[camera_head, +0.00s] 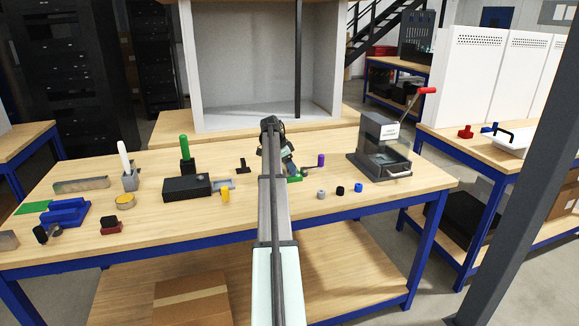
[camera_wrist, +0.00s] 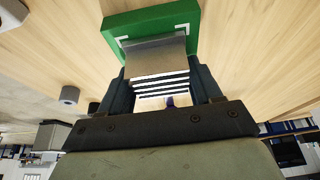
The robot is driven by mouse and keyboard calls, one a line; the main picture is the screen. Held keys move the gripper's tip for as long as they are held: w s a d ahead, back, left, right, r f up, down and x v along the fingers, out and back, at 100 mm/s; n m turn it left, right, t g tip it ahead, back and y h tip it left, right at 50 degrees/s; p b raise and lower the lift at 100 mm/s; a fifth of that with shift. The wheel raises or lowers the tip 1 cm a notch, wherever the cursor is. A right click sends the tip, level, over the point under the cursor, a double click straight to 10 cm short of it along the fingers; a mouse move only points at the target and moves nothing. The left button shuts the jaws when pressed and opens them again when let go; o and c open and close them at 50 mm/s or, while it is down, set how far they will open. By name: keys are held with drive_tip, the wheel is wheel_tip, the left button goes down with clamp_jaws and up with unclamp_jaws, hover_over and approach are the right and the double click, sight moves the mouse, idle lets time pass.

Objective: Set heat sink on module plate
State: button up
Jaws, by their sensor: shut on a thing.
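My gripper (camera_wrist: 157,72) is shut on a grey finned heat sink (camera_wrist: 152,54), with one finger on either side of it. The green module plate (camera_wrist: 150,22) with white corner marks lies right by the heat sink in the wrist view. The heat sink overlaps the plate there; I cannot tell whether they touch. In the head view my gripper (camera_head: 286,165) is over the bench's middle, and a bit of the green plate (camera_head: 295,179) shows beside it. My arm hides most of the heat sink and plate in that view.
A press with a red handle (camera_head: 380,142) stands to the right. A purple cylinder (camera_head: 321,160) and small grey (camera_head: 321,194), black (camera_head: 340,190) and blue (camera_head: 358,187) cylinders are near the plate. A black box (camera_head: 187,188) lies left. A grey cabinet (camera_head: 245,60) stands behind.

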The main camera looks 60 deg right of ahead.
drive_tip(key=o, duration=1.2)
drive_tip(key=v, duration=1.4)
drive_tip(key=shift+f, duration=0.1)
